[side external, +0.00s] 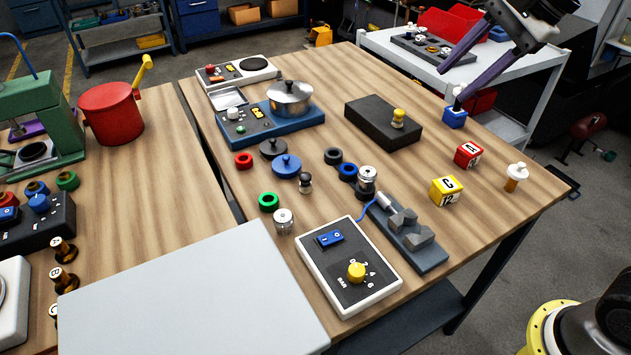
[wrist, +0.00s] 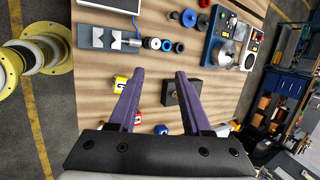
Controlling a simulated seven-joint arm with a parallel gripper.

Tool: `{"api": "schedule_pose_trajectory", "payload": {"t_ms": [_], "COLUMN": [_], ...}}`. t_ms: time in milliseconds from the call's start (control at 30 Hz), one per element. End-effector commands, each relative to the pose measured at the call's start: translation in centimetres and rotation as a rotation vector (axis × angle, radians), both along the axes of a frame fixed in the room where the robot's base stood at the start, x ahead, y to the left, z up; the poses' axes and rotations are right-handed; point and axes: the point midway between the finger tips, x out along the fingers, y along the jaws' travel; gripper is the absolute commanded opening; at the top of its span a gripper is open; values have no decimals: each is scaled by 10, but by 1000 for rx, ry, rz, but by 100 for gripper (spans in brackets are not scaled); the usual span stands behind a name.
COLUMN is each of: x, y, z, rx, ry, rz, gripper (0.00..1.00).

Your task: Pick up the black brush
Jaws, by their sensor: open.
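I cannot make out a black brush with certainty in either view. My gripper (side external: 450,87) is at the upper right of the side view, with its two purple fingers pointing down towards the table's far right edge. In the wrist view my gripper (wrist: 159,74) has its fingers wide apart with nothing held between them. One fingertip appears close to a blue cube (side external: 454,118) in the side view; I cannot tell whether they touch. A dark block (side external: 372,125) with a yellow knob (side external: 398,118) lies left of the gripper and also shows beside the right finger in the wrist view (wrist: 168,95).
A red cube (side external: 468,155), a yellow cube (side external: 446,190) and a white-topped peg (side external: 516,175) stand near the right edge. A pot (side external: 290,98), a dial box (side external: 350,266) and several rings and knobs crowd the middle. A white cart (side external: 530,72) stands behind.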

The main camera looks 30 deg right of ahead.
Motion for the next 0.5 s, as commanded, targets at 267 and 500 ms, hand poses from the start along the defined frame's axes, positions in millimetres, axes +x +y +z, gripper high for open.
{"api": "schedule_pose_trajectory", "payload": {"t_ms": [267,500], "x": [111,171], "y": [50,87], "z": [-39,-111], "rx": [212,244], "ry": [226,368], "rz": [-249,-283], "gripper": [49,49]}}
